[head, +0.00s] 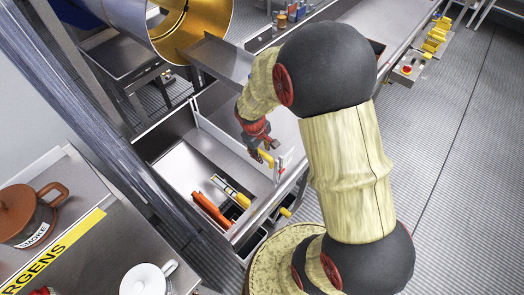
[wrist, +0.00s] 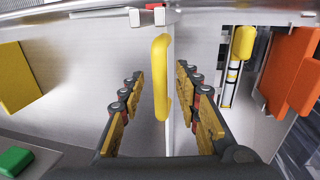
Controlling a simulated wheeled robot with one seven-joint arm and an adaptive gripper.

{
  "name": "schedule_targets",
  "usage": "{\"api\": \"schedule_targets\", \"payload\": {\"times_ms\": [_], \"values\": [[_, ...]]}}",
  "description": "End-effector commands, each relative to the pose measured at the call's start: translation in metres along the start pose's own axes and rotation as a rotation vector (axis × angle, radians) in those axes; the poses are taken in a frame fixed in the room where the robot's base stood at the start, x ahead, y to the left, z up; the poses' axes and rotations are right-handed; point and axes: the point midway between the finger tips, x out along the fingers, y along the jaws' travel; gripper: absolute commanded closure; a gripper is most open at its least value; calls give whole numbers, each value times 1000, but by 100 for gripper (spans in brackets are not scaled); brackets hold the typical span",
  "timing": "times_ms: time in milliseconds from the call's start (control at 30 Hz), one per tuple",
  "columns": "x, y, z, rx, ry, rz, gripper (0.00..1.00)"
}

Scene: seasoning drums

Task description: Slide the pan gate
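The pan gate (head: 226,140) is a thin upright metal plate across the metal pan, with a yellow handle (head: 266,158) at its end near the pan's right rim. In the wrist view the yellow handle (wrist: 161,75) stands upright, between and just ahead of my fingertips. My gripper (wrist: 160,88) is open, one finger on each side, with clear gaps to the handle. In the head view my gripper (head: 262,144) hangs over the pan beside the handle, partly hiding the gate behind it.
An orange-handled tool (head: 211,209) and a yellow-and-black tool (head: 231,191) lie at the pan's near end. A gold-lined drum (head: 195,25) opens above the far end. A brown pot (head: 30,212) and a white pot (head: 147,280) stand on the left counter.

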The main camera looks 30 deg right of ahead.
Motion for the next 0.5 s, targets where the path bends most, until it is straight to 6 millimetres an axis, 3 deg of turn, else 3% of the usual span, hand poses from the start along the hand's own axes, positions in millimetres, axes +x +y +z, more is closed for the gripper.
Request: {"api": "schedule_targets", "payload": {"times_ms": [500], "values": [[0, 0, 0, 0, 0, 0, 95]]}}
